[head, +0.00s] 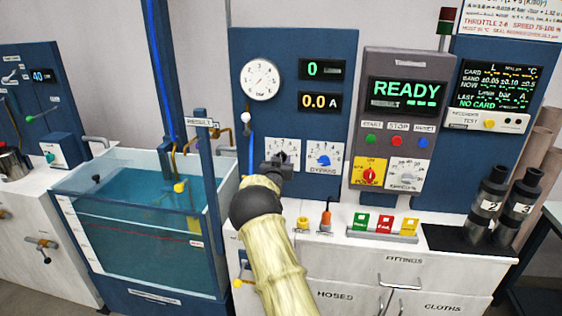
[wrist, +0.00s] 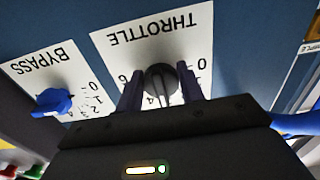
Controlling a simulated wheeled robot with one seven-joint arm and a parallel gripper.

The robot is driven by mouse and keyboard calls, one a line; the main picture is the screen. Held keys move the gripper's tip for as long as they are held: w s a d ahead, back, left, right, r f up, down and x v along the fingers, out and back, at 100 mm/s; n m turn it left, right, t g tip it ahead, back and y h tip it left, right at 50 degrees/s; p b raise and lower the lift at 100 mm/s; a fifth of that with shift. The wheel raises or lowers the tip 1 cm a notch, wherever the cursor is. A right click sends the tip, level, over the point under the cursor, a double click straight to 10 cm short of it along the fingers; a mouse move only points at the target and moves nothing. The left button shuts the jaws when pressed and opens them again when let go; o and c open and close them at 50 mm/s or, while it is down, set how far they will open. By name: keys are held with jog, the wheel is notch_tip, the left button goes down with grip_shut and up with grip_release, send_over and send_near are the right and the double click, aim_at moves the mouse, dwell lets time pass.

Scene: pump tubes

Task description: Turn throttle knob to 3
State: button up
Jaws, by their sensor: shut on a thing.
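The throttle plate (head: 273,146) is a white dial on the blue panel, marked with numbers. In the wrist view the plate (wrist: 120,42) appears upside down. The throttle knob (wrist: 160,80) is dark and round with a ridge across it. My gripper (wrist: 161,88) is shut on the knob, with one dark finger on each side. The ridge runs roughly up and down in the wrist view; the number it points to is unclear, as my gripper covers part of the scale. In the head view my gripper (head: 277,167) hides most of the knob.
The blue bypass knob (head: 323,160) is close on the right; it also shows in the wrist view (wrist: 53,101). A pressure gauge (head: 261,79) is above. A water tank (head: 140,215) stands left. The control box (head: 405,62) reads READY. Colored cards (head: 384,226) sit on the counter.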

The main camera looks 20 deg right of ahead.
jog(key=shift+f, duration=0.15)
jog(key=o, duration=0.9)
jog(key=shift+o, duration=0.2)
jog(key=b+v, duration=0.3)
jog(key=v, duration=1.4)
jog(key=shift+s+a, duration=0.2)
